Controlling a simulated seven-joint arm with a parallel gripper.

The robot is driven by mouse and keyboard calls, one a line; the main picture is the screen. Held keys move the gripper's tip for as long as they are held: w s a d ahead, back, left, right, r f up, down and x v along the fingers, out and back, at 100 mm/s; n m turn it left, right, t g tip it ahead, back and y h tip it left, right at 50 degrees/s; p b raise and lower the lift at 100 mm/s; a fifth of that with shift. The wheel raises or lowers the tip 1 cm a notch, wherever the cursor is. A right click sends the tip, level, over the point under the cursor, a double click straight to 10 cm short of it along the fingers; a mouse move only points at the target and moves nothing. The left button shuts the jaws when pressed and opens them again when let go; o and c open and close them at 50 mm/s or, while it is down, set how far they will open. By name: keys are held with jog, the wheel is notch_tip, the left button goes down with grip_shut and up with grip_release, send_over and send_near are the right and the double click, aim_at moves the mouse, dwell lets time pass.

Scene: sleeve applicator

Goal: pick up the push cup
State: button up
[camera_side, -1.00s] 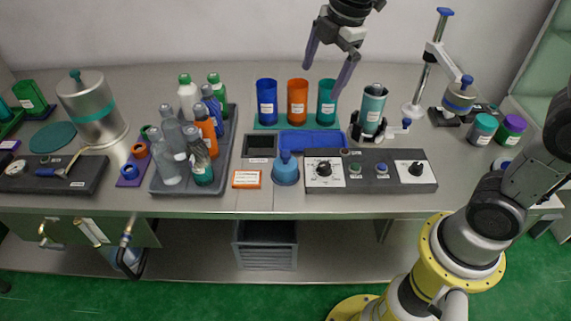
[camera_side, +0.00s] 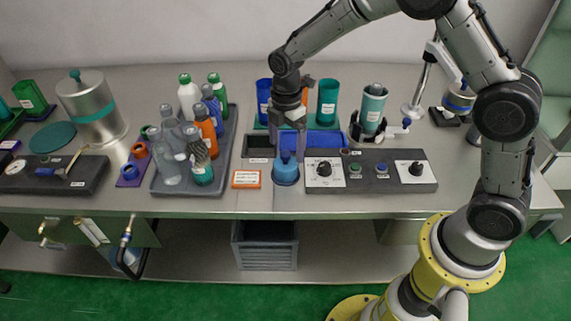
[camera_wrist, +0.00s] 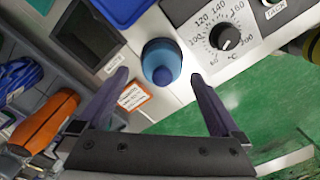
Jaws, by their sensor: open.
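The push cup (camera_side: 286,174) is a blue, round cup with a darker blue knob on top. It stands upright on the bench near the front edge, left of the control box. In the wrist view the push cup (camera_wrist: 161,60) shows from above, ahead of and between the fingertips. I cannot tell whether a finger touches the cup.
A control box (camera_side: 370,172) with dials stands close on the right. An orange-edged card (camera_side: 246,179) lies close on the left, then a grey tray of bottles (camera_side: 225,165). A blue tray (camera_side: 322,139) and colored cups (camera_side: 327,103) are behind. The bench's front edge is near.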

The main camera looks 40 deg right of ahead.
aim_at(285, 163)
jog(key=shift+s+a+f, duration=0.1)
jog(key=shift+a+f, duration=0.1)
jog(key=shift+f, duration=1.35)
jog(key=shift+s+a+f, duration=0.1)
jog(key=shift+a+f, duration=0.05)
jog(key=shift+f, duration=1.35)
jog(key=c, duration=1.3)
